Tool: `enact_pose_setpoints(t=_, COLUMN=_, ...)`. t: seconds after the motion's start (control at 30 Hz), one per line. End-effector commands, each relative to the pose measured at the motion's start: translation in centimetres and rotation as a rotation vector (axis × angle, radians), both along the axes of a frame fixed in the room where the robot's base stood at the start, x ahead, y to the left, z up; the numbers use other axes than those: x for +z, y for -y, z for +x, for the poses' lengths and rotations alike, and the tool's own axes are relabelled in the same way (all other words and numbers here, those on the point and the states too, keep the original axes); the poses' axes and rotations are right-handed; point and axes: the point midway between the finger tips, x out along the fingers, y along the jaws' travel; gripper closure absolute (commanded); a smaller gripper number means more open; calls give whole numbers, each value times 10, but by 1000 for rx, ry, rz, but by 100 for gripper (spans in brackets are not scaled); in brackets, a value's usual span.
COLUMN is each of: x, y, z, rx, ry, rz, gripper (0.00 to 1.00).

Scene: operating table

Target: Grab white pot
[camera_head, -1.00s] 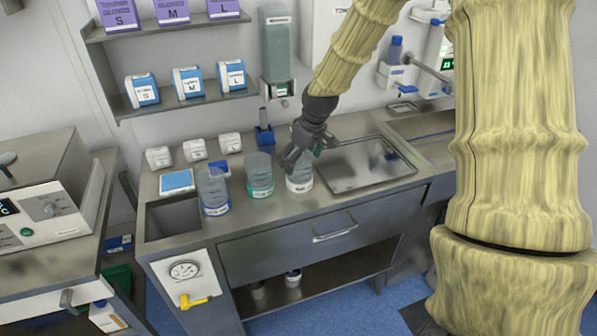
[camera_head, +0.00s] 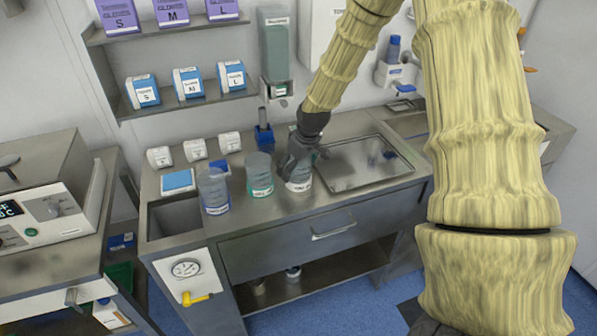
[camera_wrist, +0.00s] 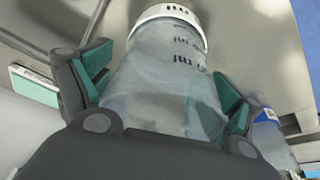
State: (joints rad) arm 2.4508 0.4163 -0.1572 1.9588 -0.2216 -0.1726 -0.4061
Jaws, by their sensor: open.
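The white pot (camera_head: 299,184) is a clear jar with a white band and dark lettering, standing on the steel counter in the head view. In the wrist view the white pot (camera_wrist: 165,75) lies between the two fingers, its white band at the far end. My gripper (camera_head: 303,160) is at the top of the pot, from above. In the wrist view my gripper (camera_wrist: 160,95) is open, with green-padded fingers on either side of the pot. The fingers partly hide the pot in the head view; I cannot tell whether either finger touches it.
A green-labelled jar (camera_head: 259,176) and a blue-labelled jar (camera_head: 214,192) stand left of the pot. A blue-based holder (camera_head: 264,138) stands behind. The counter's front strip (camera_head: 290,212) is clear.

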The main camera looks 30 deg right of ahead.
Motion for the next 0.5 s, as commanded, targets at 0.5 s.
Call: enact_pose_setpoints(t=0.5, x=-1, y=0, z=-1, rx=0, ry=-1, rz=1, gripper=48)
